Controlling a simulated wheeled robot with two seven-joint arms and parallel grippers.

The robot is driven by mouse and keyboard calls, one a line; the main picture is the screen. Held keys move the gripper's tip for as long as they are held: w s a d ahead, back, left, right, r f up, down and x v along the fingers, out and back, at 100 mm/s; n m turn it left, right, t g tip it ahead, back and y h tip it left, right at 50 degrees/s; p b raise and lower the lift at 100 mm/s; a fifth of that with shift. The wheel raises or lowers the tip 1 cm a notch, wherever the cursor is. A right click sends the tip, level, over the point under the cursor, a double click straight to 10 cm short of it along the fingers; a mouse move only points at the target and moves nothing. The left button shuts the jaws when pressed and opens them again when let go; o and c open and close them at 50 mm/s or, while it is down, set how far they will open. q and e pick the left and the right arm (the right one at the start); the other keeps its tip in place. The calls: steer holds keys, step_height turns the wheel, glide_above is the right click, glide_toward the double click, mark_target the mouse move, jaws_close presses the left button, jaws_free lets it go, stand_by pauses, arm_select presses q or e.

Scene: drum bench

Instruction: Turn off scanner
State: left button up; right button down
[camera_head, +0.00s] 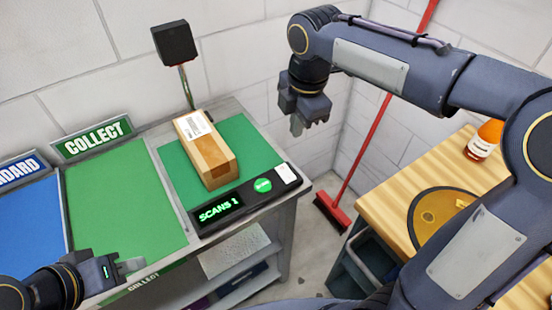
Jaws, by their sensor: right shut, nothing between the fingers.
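The scanner is a black box head (174,44) on a thin post at the back of the bench. Its front panel (218,209) shows "SCANS 1" in lit green letters, with a round green button (263,185) to the right of the text. A brown cardboard box (206,149) with a white label lies on the green mat under the scanner head. My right gripper (297,126) is shut and empty, raised to the right of the mat, apart from the button. My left gripper (130,266) is low at the left, near the front edge of the bench; its fingers show only partly.
A green COLLECT area (125,203) and a blue area (30,218) are empty at the left. A red broom (333,212) leans between bench and table.

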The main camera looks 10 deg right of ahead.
mark_target(284, 168)
steer(key=shift+w+a+n, duration=0.45)
steer(key=shift+n, duration=0.05)
steer(key=f, duration=0.4)
steer(key=w+f, duration=0.1)
steer(key=f, duration=0.9)
steer(key=shift+w+a, duration=0.3)
